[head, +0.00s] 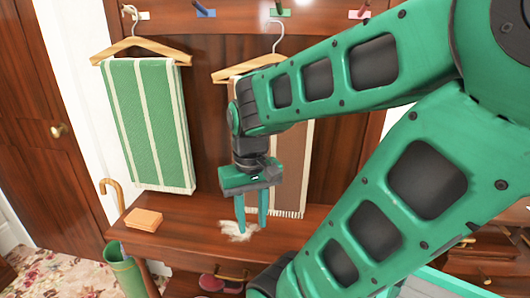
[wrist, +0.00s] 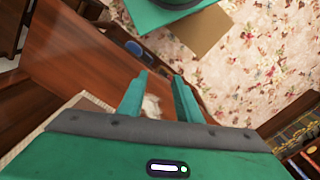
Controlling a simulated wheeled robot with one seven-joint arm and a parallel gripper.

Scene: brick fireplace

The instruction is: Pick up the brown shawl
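The brown shawl (head: 292,165) has pale stripes and a fringed lower edge. In the head view it hangs from a wooden hanger (head: 232,72) on the hall stand, and my arm hides much of it. My gripper (head: 252,222) points down in front of the shawl's lower part, above the bench seat. In the wrist view its two fingers (wrist: 158,98) stand apart with nothing held between them. I cannot make out the shawl clearly in the wrist view.
A green striped shawl (head: 148,122) hangs at left. The bench (head: 185,238) holds an orange folded item (head: 144,220) and a whitish fluffy thing (head: 232,236). Flowered carpet (wrist: 245,60) lies beyond.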

